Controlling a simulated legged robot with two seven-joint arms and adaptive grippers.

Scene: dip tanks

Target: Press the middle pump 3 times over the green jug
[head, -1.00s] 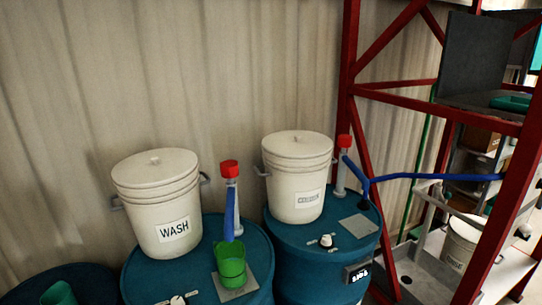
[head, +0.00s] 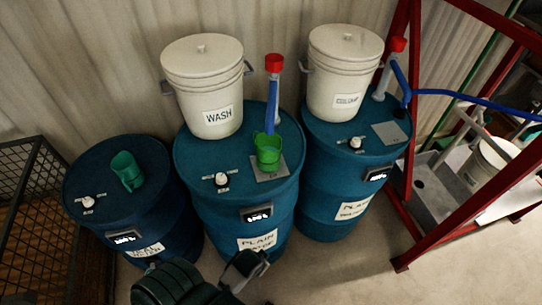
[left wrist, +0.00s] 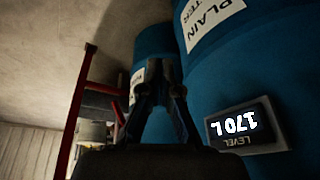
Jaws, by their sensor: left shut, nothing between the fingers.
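The middle pump (head: 273,66) has a red cap and a blue spout, and stands at the back of the middle blue drum (head: 190,165). The green jug (head: 268,152) stands upright on a grey plate (head: 286,166) on that drum, under and in front of the spout. My left gripper (head: 254,262) is low in front of the middle drum, well below the jug and pump. In the left wrist view its fingers (left wrist: 167,76) are shut and empty, beside a blue drum. The pump and jug are outside that view. My right gripper is not in view.
The right drum (head: 335,195) carries a second red-capped pump (head: 396,52). A red frame (head: 460,205) is at right, a black cage (head: 30,200) at left.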

